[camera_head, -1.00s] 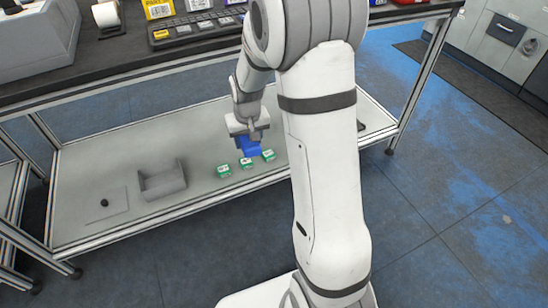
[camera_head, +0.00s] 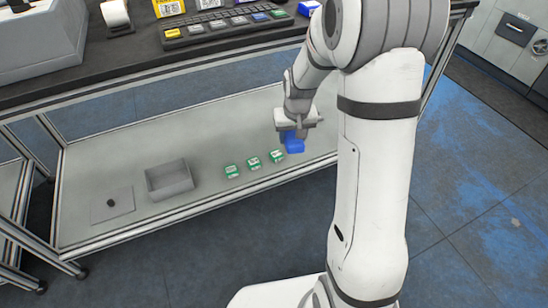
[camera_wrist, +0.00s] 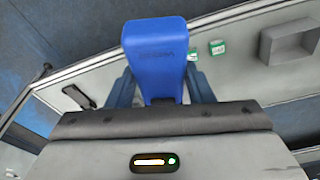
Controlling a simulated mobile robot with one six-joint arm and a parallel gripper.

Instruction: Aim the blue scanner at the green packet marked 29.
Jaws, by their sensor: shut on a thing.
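Three small green packets (camera_head: 254,163) lie in a slanting row on the lower grey shelf (camera_head: 215,205); their numbers are too small to read, so I cannot tell which is 29. My gripper (camera_head: 294,131) is shut on the blue scanner (camera_head: 293,143) and holds it above the shelf, just right of the rightmost packet (camera_head: 276,156). In the wrist view, the scanner (camera_wrist: 155,50) stands up between the gripper's fingers (camera_wrist: 162,95). One green packet (camera_wrist: 217,47) shows right of its head, and another (camera_wrist: 192,56) is partly covered by the head.
An open grey box (camera_head: 172,190) stands left of the packets, with a flat plate (camera_head: 110,208) bearing a small dark knob further left. The dark upper tabletop (camera_head: 130,55) overhangs the back of the shelf. A dark object (camera_wrist: 78,96) lies on the shelf in the wrist view.

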